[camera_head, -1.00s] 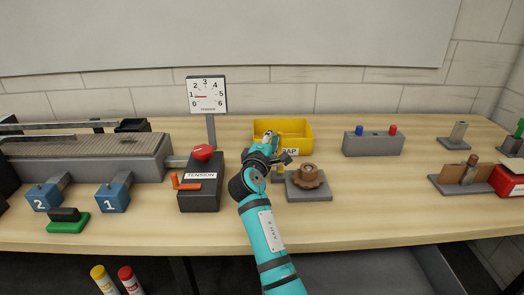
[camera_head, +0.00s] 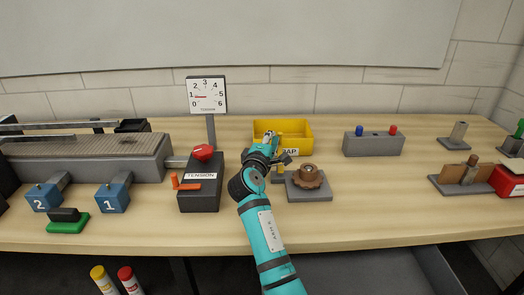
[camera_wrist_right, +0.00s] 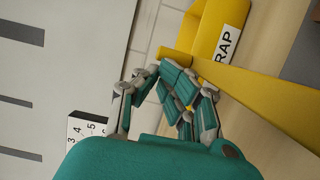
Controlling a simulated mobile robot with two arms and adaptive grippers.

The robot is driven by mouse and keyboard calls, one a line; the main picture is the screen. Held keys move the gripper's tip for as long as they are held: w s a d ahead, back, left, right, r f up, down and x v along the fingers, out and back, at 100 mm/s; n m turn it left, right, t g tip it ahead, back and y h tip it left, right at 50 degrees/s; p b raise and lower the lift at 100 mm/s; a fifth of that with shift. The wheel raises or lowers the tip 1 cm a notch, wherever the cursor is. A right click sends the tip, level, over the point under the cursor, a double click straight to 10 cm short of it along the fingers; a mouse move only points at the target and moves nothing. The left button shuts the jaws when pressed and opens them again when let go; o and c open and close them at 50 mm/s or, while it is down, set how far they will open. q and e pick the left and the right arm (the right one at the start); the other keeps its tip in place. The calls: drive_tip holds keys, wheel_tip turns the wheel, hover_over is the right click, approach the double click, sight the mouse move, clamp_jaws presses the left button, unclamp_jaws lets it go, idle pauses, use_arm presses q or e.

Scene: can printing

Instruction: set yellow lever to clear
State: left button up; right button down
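The yellow lever (camera_head: 281,143) stands roughly upright, with its lower part by the grey base of the brown knob. In the right wrist view, the yellow lever (camera_wrist_right: 262,98) is a long bar running from beside the fingertips to the lower right. My right gripper (camera_head: 268,142) is right beside the lever, on its left side in the head view. In the wrist view, the fingers of the right gripper (camera_wrist_right: 160,80) are drawn together, with the lever beside them and not clearly between them. Contact is hard to tell. No "clear" marking is readable. My left gripper is out of view.
The yellow scrap bin (camera_head: 300,127) stands behind the lever. The brown knob (camera_head: 308,176) is close on the right. The tension box (camera_head: 201,193) with red knob and orange handle is on the left, below a dial (camera_head: 207,94). A button box (camera_head: 372,144) stands further right.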

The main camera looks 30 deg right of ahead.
idle(0.7)
wheel_tip(320, 180, up, 10)
idle(0.4)
drive_tip(key=shift+f, duration=0.1)
idle(0.4)
